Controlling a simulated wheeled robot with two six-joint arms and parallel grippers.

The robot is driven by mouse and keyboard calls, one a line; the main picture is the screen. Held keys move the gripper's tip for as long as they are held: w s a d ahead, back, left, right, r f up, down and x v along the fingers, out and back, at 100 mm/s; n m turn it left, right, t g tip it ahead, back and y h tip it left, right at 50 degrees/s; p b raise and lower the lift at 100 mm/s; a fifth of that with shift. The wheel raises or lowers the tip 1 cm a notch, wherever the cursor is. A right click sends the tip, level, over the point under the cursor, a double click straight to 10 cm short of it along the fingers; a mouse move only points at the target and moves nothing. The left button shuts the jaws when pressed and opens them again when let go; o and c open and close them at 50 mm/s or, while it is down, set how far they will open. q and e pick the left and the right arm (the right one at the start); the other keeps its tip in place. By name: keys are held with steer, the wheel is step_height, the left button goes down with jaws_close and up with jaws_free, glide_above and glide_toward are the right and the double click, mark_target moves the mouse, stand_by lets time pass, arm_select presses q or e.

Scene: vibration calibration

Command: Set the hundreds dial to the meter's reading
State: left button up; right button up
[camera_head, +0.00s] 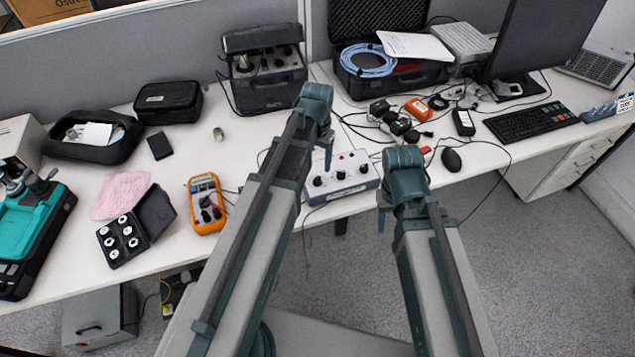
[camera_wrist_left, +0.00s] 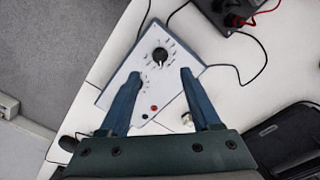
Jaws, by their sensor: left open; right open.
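A light box with black dials (camera_head: 342,180) stands near the table's front edge. In the left wrist view its face (camera_wrist_left: 113,87) shows a large black dial (camera_wrist_left: 160,54) ringed by marks, a second marked area partly seen, and red and black terminals. Which dial is the hundreds one cannot be read. My left gripper (camera_wrist_left: 160,74) is open and empty above the box, with the large dial between and beyond its fingertips. An orange meter (camera_head: 206,203) lies left of the box; its reading is not legible. My right gripper (camera_head: 382,212) hangs right of the box, its fingers barely seen.
A black case of several weights (camera_head: 124,240) and a pink cloth (camera_head: 120,194) lie left of the meter. A black instrument (camera_head: 264,70) stands behind. Cables, a mouse (camera_head: 451,160) and a keyboard (camera_head: 531,121) lie to the right.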

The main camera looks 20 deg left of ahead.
mark_target(317, 179)
arm_select(q)
step_height(317, 179, down, 7)
steer(key=b, duration=0.6)
steer(key=shift+f, duration=0.1)
jaws_close()
